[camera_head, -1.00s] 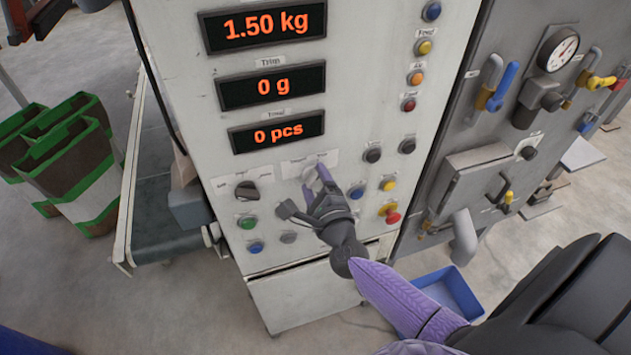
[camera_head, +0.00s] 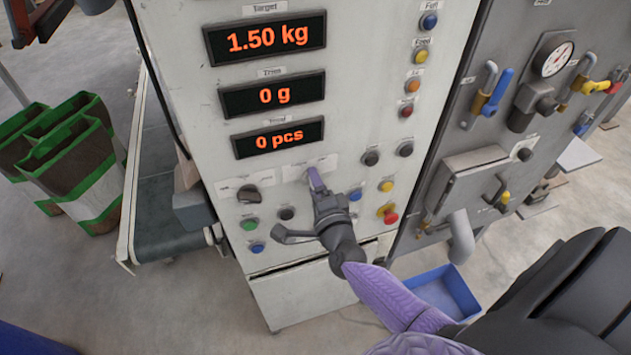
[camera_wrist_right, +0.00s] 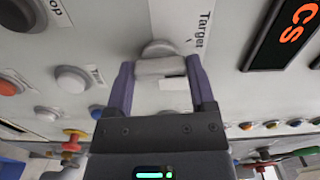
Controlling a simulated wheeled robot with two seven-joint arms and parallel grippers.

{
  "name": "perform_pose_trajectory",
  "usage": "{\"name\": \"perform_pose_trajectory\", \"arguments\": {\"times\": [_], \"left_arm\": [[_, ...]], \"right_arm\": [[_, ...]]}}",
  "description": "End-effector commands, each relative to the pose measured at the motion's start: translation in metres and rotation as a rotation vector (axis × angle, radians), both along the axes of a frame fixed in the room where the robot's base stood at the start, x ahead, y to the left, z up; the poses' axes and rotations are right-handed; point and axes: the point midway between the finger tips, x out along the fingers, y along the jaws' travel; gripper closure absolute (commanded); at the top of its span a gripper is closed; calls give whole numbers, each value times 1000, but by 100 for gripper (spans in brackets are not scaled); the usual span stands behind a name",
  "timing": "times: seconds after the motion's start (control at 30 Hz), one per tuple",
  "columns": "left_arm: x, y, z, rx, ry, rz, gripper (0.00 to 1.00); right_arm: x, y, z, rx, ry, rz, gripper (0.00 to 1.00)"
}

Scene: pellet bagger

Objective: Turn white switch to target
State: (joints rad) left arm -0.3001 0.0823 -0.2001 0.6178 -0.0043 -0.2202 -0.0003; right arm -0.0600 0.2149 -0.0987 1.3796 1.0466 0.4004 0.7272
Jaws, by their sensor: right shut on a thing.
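The white switch (camera_wrist_right: 158,68) is a pale knob with a raised grip bar on the white panel. In the right wrist view, the purple fingers of my right gripper (camera_wrist_right: 161,80) stand on both sides of the bar and are shut on it. A label reading "Target" (camera_wrist_right: 203,30) is on the panel beside the switch. In the head view my right gripper (camera_head: 315,180) reaches the panel below the displays and hides most of the switch. My left gripper is not in view.
Displays read 1.50 kg (camera_head: 265,38), 0 g (camera_head: 273,96) and 0 pcs (camera_head: 278,138). A black knob (camera_head: 248,193) is left of the gripper. A red button (camera_head: 390,217) and a yellow button (camera_head: 386,186) are to the right. A blue bin (camera_head: 447,291) lies on the floor.

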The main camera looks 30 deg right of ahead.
Motion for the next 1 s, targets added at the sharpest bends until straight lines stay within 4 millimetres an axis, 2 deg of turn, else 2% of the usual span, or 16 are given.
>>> {"name": "perform_pose_trajectory", "arguments": {"times": [0.5,1.0], "left_arm": [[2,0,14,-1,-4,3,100],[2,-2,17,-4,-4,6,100]], "right_arm": [[-1,1,-1,-365,91,1,88],[-1,1,-2,-473,117,3,88]]}}
